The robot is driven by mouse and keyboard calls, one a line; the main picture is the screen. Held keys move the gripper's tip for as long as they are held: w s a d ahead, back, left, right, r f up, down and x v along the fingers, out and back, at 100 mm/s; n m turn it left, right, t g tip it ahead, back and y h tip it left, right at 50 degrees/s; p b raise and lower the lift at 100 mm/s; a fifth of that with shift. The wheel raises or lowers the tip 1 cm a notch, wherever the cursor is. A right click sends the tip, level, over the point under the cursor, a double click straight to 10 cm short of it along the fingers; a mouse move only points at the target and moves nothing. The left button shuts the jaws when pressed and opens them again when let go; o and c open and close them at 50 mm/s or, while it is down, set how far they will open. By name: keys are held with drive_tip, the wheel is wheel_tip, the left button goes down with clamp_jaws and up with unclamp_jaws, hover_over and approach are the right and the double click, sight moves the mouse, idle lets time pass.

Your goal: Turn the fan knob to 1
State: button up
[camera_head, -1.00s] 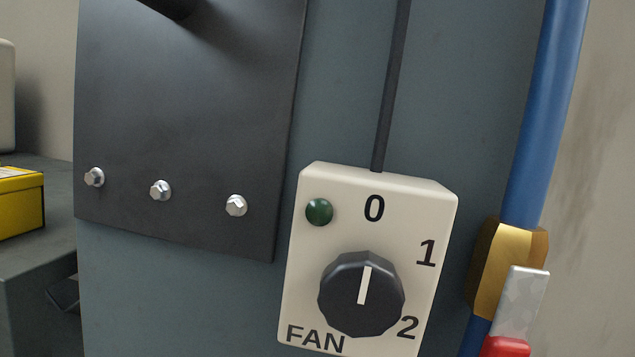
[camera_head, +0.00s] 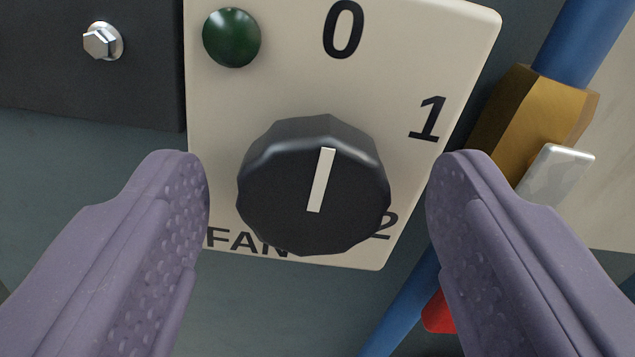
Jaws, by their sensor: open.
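The fan knob (camera_head: 285,205) is black and many-sided, with a white pointer line aimed up at the 0. It sits on a cream panel (camera_head: 400,60) marked 0, 1, 2 and FAN. The 1 is at the knob's upper right, and the 2 at its lower right is partly hidden by the knob. A dark green lamp (camera_head: 231,38) is at the panel's upper left. My gripper (camera_head: 318,190) is open, with one purple finger on each side of the knob. Gaps show between the fingers and the knob. How far the fingertips are from the panel is hard to tell.
A brass valve fitting (camera_head: 510,110) with a grey and red lever (camera_head: 555,172) on a blue pipe (camera_head: 590,40) stands close by the right finger. A dark plate with a bolt (camera_head: 102,41) is at the upper left. The blue-grey wall below left is bare.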

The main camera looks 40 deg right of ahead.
drive_tip(key=shift+c, duration=0.4)
drive_tip(key=c, duration=1)
